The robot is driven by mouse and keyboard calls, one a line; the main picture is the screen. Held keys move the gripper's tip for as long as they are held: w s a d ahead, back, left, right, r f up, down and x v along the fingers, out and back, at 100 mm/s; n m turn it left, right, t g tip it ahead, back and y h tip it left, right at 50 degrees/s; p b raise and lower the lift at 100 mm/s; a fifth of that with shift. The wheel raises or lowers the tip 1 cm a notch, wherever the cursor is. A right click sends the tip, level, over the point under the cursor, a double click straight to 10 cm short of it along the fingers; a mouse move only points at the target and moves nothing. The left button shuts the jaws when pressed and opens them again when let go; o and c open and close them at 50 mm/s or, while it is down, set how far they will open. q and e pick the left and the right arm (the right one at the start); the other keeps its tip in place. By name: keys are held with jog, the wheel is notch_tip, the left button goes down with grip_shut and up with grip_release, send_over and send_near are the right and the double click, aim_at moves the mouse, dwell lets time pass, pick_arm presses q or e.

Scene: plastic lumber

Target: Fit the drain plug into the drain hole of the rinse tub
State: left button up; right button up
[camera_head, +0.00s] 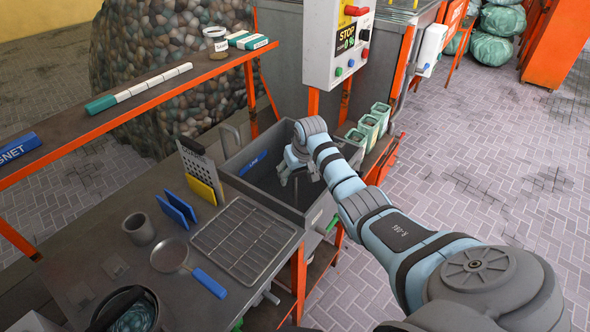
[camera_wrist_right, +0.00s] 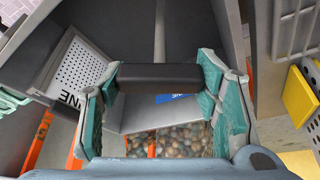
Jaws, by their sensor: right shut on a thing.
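The rinse tub (camera_head: 232,168) is a dark grey box with a blue label inside, set in the bench. My right gripper (camera_head: 290,170) reaches down into it from the right. In the right wrist view my right gripper (camera_wrist_right: 158,85) has teal fingers shut on a dark, bar-like piece seen side-on, which I take to be the drain plug (camera_wrist_right: 157,77). A thin grey strip runs behind it; I cannot tell whether it is attached. The drain hole is not visible in either view. My left gripper is not in view.
A wire rack (camera_head: 243,240), a blue-handled strainer (camera_head: 170,256) and a grey cup (camera_head: 139,228) lie on the bench left of the tub. Small bins (camera_head: 368,128) stand behind my right arm. A control panel (camera_head: 340,40) hangs above.

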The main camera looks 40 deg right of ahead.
aim_at(296, 184)
jog(key=shift+f+b, duration=1.7)
jog(key=shift+f, duration=1.5)
jog(key=o, duration=1.7)
jog(key=shift+r, duration=0.1)
jog(key=v, duration=1.2)
